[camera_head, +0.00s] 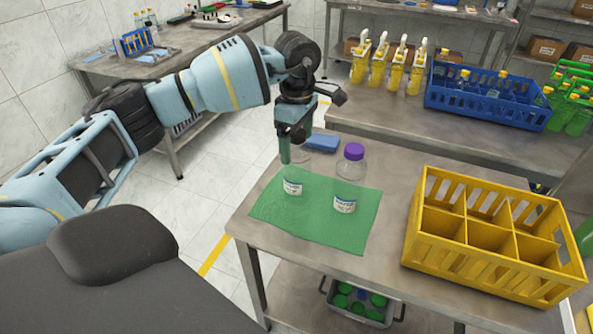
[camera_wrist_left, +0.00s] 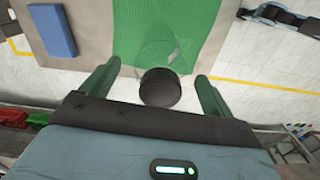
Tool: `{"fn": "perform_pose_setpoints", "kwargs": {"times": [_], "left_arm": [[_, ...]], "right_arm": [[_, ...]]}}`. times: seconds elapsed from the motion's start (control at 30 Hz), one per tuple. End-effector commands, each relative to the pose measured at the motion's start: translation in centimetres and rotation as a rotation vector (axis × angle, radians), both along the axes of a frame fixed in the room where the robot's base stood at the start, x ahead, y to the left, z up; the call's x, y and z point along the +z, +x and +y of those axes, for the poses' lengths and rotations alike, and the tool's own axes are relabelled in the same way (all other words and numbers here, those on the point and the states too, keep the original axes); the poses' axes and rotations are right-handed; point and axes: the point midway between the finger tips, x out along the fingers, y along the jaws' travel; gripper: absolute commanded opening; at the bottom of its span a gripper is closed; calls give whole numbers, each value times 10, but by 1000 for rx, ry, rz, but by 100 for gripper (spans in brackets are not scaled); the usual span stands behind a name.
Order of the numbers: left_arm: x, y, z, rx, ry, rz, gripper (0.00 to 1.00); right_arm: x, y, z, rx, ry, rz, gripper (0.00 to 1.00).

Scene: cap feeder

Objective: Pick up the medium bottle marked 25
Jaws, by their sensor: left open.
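Two clear bottles with white labels stand upright on a green mat (camera_head: 318,229). The left bottle (camera_head: 292,187) is partly hidden by my left gripper (camera_head: 288,152), which points down over it. In the left wrist view, a dark cap (camera_wrist_left: 160,88) and clear glass lie between the fingers of my left gripper (camera_wrist_left: 158,76), with a gap on each side. The gripper is open. The other bottle (camera_head: 346,200), with a purple cap, stands to the right. The label numbers are too small to read, so I cannot tell which is marked 25. My right gripper is out of view.
A yellow crate (camera_head: 472,245) with empty compartments stands right of the mat. A blue block (camera_head: 322,142) lies behind the bottles. A blue crate (camera_head: 489,118) and yellow bottles (camera_head: 392,80) are on the rear bench. A bin (camera_head: 352,309) sits below the table.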

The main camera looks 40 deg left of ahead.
Motion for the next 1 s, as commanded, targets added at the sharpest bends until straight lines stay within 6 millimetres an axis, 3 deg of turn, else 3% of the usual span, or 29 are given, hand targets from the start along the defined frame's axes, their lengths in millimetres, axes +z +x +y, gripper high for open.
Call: {"fn": "perform_pose_setpoints", "kwargs": {"times": [0.13,0.37,0.8,1.0], "left_arm": [[-11,0,0,0,0,0,87],[-12,0,0,0,0,0,87],[-11,0,0,0,0,0,30],[-11,0,0,0,-1,0,28]], "right_arm": [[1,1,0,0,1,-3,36],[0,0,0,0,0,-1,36],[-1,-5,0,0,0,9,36],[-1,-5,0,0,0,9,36]]}}
